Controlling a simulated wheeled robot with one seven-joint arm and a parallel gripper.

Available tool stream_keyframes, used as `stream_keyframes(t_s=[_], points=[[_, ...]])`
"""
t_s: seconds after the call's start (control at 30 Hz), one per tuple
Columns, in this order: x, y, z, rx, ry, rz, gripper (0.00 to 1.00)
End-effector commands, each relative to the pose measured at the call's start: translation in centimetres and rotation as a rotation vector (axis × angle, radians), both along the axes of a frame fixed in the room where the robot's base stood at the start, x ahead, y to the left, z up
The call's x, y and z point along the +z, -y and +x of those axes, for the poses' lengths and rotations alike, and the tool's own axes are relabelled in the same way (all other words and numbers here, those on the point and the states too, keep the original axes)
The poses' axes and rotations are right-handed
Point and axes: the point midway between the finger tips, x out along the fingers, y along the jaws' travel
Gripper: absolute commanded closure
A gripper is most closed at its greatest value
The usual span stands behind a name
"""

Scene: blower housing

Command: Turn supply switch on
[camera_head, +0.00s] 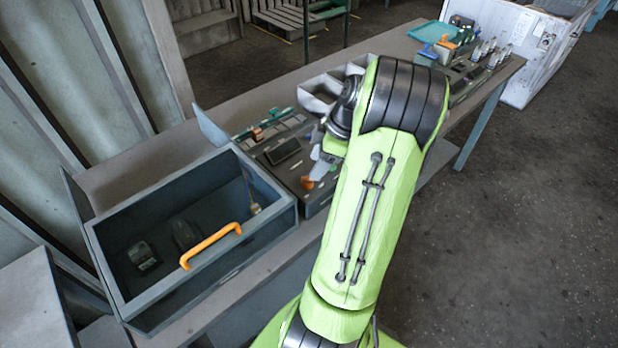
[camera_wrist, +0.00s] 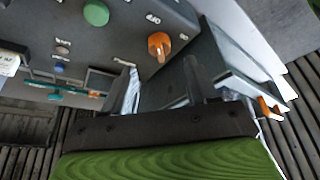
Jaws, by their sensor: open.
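The supply switch looks to be the orange rotary knob (camera_wrist: 159,46) on a dark grey control panel (camera_wrist: 110,35). Small white lettering surrounds it, seen at an angle; one label looks like OFF. In the head view an orange knob (camera_head: 307,183) shows on the panel, beside my arm. My gripper (camera_wrist: 160,80) is open and empty. In the wrist view its two fingers point toward the panel, one to each side below the knob, and the knob lies beyond the gap. I cannot tell whether they touch the panel. My arm hides much of the gripper in the head view.
A dark open box (camera_head: 190,230) with an orange handle (camera_head: 210,246) stands left of the panel. A green button (camera_wrist: 96,14) sits left of the knob. Grey bins (camera_head: 320,92) lie behind, and a teal tray (camera_head: 428,33) with tools is farther along the bench.

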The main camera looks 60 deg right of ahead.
Motion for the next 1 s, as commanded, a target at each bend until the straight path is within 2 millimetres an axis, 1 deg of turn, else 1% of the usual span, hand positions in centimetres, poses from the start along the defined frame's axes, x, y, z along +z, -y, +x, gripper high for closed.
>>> stream_keyframes(t_s=[0.03,0.1,0.23,0.33,0.57,0.67,0.9,0.93,1.0], points=[[-1.4,-0.4,0.4,0.004,-0.001,0.004,0.42],[-2.7,-0.7,0.9,0.002,-0.002,0.004,0.42],[-4.4,-1.0,1.6,0.003,0.000,0.002,0.42],[-5.0,-1.1,1.7,0.000,-0.001,0.000,0.42],[-5.0,-1.1,1.8,0.000,0.000,-0.001,0.42],[-5.0,-1.1,1.8,0.000,0.000,-0.001,0.56],[-4.9,-1.1,1.8,0.000,0.000,-0.001,0.93],[-4.9,-1.1,1.8,0.000,0.000,-0.001,0.96],[-4.9,-1.1,1.8,-0.001,-0.001,-0.001,0.96]])
